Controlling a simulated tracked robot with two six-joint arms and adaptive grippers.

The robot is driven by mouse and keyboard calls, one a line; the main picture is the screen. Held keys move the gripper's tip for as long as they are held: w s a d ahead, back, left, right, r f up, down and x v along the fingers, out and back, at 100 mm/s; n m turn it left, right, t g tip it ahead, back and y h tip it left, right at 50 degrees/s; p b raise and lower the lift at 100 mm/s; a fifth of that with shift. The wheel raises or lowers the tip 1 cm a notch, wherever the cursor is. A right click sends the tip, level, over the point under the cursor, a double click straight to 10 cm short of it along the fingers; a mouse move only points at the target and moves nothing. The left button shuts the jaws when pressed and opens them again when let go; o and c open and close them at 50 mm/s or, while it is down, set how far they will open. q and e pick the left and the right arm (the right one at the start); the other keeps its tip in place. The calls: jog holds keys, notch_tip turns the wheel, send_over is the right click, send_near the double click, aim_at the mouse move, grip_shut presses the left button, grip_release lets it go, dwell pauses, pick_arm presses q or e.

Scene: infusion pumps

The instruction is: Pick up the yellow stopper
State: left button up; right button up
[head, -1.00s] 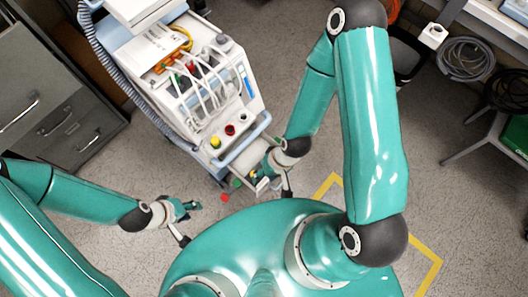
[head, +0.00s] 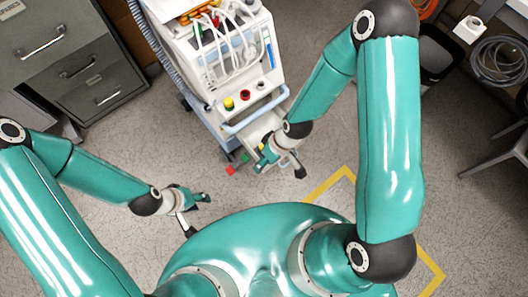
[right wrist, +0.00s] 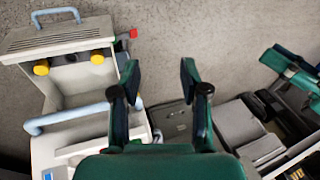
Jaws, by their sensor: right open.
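A yellow stopper-like knob (head: 229,103) sits on the front panel of the white pump cart, beside a red knob (head: 245,95) and a black one. My right gripper (head: 268,155) is below this panel, by the cart's lower front, apart from the knob. In the right wrist view its two fingers (right wrist: 160,85) are wide apart with nothing between them. That view also shows two yellow round pieces (right wrist: 41,67) (right wrist: 97,56) on a grey panel left of the fingers. I cannot tell which is the stopper. My left gripper (head: 196,196) is low at left, away from the cart; its opening is unclear.
A light blue handle bar (head: 256,112) crosses the cart's front. A red block (head: 229,170) and a green piece (head: 244,158) are low beside the cart. Grey filing cabinets (head: 75,65) stand at left. Yellow tape (head: 345,171) marks the floor at right. The floor at left is clear.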

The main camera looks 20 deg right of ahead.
jog(key=w+d+f+n+h+b, duration=0.2)
jog(key=w+f+n+b, duration=0.1)
jog(key=w+n+b, duration=0.55)
jog(key=w+d+f+n+h+b, duration=0.1)
jog(key=w+f+n+h+b, duration=0.3)
jog(key=n+b, duration=0.7)
jog(key=f+b, duration=0.1)
jog(key=f, duration=0.2)
jog(key=f+y+b, duration=0.1)
jog(key=f, duration=0.2)
jog(key=w+f+y+b, duration=0.1)
jog(key=f, duration=0.2)
jog(key=shift+w+d+f+n, duration=0.1)
jog(key=shift+d+f+n, duration=0.05)
jog(key=shift+f+n, duration=0.2)
notch_tip(320, 180, down, 5)
jog(key=b, duration=0.3)
jog(key=shift+w, duration=0.15)
pick_arm(q)
notch_tip(320, 180, down, 28)
pick_arm(e)
jog(key=c, duration=0.6)
